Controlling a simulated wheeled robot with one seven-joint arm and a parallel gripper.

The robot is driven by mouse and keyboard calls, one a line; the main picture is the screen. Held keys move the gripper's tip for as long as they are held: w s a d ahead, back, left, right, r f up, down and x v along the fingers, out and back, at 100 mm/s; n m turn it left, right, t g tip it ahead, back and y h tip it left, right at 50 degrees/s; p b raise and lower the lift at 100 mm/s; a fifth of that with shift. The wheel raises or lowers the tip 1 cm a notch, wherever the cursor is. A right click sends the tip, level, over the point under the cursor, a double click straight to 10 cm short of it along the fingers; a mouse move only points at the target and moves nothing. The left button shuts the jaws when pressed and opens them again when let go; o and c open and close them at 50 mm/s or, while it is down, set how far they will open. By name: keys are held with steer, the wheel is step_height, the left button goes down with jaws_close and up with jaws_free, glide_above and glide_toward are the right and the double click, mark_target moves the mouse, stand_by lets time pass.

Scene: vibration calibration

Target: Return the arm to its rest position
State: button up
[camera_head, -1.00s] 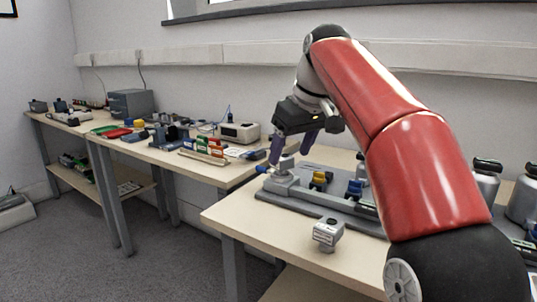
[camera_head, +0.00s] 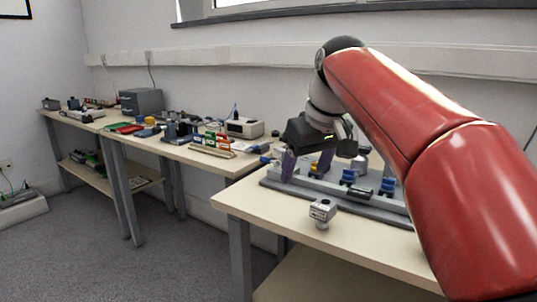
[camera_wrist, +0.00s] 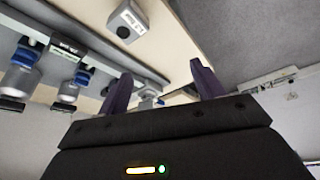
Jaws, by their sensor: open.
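My arm, with red links, reaches from the right edge over the near bench (camera_head: 262,208) in the head view. My gripper (camera_head: 306,164) is open, its two purple fingers pointing down just in front of or over the grey fixture plate (camera_head: 385,212); the exact gap cannot be told. In the wrist view my gripper (camera_wrist: 163,84) shows its fingers wide apart with nothing held between them. A small grey block (camera_head: 322,211) stands on the bench near its front edge; the wrist view also shows it (camera_wrist: 128,22). My arm hides part of the fixture.
Blue clamps (camera_head: 348,176) stand on the fixture, and they show at the left of the wrist view (camera_wrist: 22,55). A longer bench (camera_head: 180,151) with tools, a white instrument (camera_head: 244,128) and a grey cabinet (camera_head: 141,101) runs along the wall.

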steer(key=s+d+f+m+h+p, duration=0.1)
steer(key=s+d+f+m, duration=0.2)
steer(key=s+f, duration=0.6)
steer(key=s+d+f+m+t+h+p, duration=0.1)
steer(key=s+d+f, duration=0.4)
steer(key=s+f, duration=0.5)
steer(key=s+m, duration=0.1)
steer(key=s, duration=0.2)
steer(key=shift+f+m+p, duration=0.25)
steer(key=shift+m+p, duration=0.1)
steer(key=shift+m, duration=0.05)
stand_by(0.8)
